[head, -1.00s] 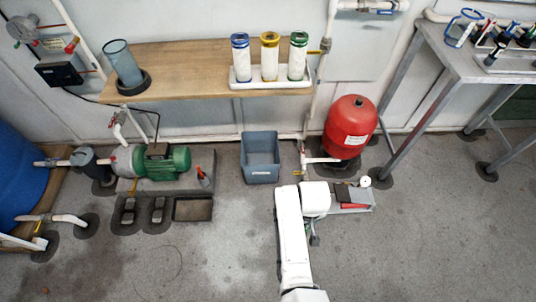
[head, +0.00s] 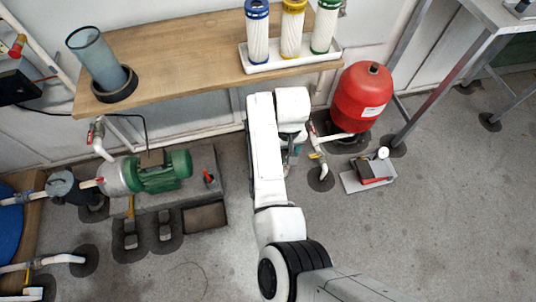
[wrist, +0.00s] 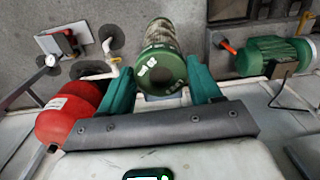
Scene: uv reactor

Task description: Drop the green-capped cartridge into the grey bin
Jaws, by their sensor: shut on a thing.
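My gripper (wrist: 162,78) is shut on a green-capped cartridge (wrist: 160,72) in the wrist view. Its teal fingers stand on either side of the green ring cap, and the cartridge's mottled, dirty-looking body extends away beyond it. In the head view my arm covers most of the gripper, and the held cartridge cannot be made out clearly. The grey bin cannot be made out in either current view; my arm covers the floor below the shelf where it stood. Another green-capped cartridge (head: 325,27), with a clean white body, stands upright on the shelf.
Blue-capped (head: 257,35) and yellow-capped (head: 292,30) cartridges share the white tray (head: 290,62) on the wooden shelf (head: 190,60). A clear housing (head: 97,60) stands at the shelf's left. A green pump (head: 160,172) lies left of my arm, a red tank (head: 362,98) right.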

